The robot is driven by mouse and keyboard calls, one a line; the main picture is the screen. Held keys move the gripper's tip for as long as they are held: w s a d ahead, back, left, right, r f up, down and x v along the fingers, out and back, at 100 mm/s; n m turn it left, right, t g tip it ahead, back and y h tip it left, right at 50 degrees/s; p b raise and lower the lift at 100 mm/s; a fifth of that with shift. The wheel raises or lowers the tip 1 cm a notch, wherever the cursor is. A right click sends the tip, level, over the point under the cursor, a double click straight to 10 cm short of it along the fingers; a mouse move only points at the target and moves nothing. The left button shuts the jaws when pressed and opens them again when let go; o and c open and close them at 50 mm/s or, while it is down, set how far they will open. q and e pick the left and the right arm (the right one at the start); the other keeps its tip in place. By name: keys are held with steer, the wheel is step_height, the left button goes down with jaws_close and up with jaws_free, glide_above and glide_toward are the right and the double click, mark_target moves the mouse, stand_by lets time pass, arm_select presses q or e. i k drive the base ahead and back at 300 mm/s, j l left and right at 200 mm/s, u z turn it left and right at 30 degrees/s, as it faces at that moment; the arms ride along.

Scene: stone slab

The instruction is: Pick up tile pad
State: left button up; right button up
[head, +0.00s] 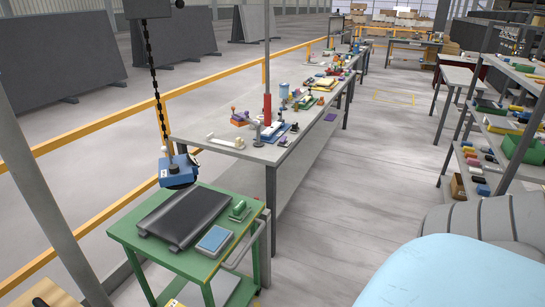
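A small flat blue-grey pad (214,241) lies on the front right part of the green cart's top (140,238); it looks like the tile pad, but I cannot be sure. A dark slab-like piece (186,216) with raised ends lies to its left on the same top. A small green object (239,210) lies behind the pad, near the cart's right edge. Neither of my grippers is in view, so nothing shows in or near them.
A blue device (178,170) hangs on a chain above the cart's back edge. A long workbench (225,152) crowded with small tools runs away behind the cart. Shelves (510,150) stand at right. Grey floor (335,215) between them is open. Yellow rails (100,125) run at left.

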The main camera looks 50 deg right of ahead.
mark_target(241, 209)
steer(key=z, duration=1.4)
